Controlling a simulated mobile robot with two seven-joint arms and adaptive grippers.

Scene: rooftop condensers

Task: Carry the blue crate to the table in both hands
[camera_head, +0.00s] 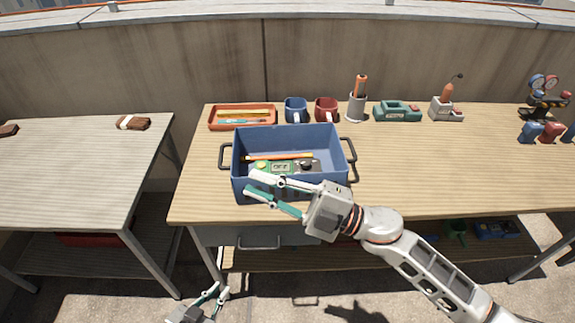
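The blue crate (300,137) stands upright on the wooden workbench (455,170), with a dark handle at each end. Inside lie an orange stick, a green meter and other small items. My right gripper (249,183) is open, its fingers pointing left across the crate's front wall and hiding part of it. I cannot tell whether it touches the crate. The crate's handles are not held. My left gripper (220,290) is low at the bottom edge, in front of the bench and well below the crate. Its fingers are apart and empty. Another table (75,190) stands at the left.
Behind the crate are an orange tray (243,109), a blue mug (296,107), a red mug (326,107) and a holder (357,107). Brown-and-white brushes (132,123) lie on the left table, whose middle is clear. A gap separates the two tables.

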